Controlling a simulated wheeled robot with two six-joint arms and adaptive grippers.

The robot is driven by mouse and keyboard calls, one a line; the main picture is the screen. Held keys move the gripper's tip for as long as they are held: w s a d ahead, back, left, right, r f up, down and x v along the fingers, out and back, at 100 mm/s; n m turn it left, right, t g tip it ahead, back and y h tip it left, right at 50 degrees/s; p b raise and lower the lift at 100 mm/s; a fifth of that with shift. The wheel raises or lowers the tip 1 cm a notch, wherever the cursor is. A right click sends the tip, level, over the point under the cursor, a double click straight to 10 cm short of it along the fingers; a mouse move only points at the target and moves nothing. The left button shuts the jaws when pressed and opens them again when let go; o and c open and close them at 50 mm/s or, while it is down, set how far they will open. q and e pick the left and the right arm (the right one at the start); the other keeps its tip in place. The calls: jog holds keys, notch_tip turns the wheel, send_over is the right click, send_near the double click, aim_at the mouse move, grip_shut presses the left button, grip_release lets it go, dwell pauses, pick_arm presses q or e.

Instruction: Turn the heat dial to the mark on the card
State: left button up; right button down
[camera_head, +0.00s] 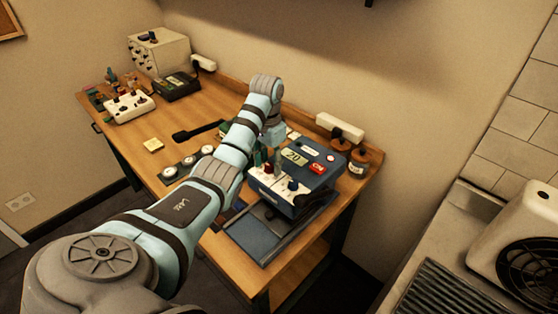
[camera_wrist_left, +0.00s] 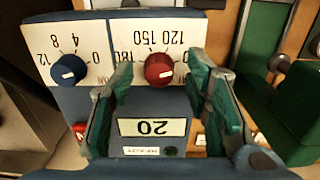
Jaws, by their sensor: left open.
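The heat press (camera_head: 318,178) is a blue box with a white front panel, a display reading 20 and a red switch. In the left wrist view its panel appears upside down. A red dial (camera_wrist_left: 158,70) with a white pointer sits by a scale including 120, 150 and 180; I take it as the heat dial. A dark blue dial (camera_wrist_left: 68,70) with a 0 to 12 scale is beside it. My left gripper (camera_head: 267,164) is open, its green-padded fingers on either side of the red dial; contact cannot be told. A yellow note (camera_head: 153,145) lies on the table; its writing is unreadable.
The wooden table (camera_head: 130,150) also holds a white control box (camera_head: 129,106), a dark device (camera_head: 177,87) and a black-handled tool (camera_head: 195,131). The table is open around the yellow note.

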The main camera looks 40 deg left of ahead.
pick_arm(q)
grip_shut()
jog(key=shift+n, duration=0.3)
jog(key=n, duration=0.9)
jog(key=shift+r, duration=0.1)
dwell(0.6)
grip_release()
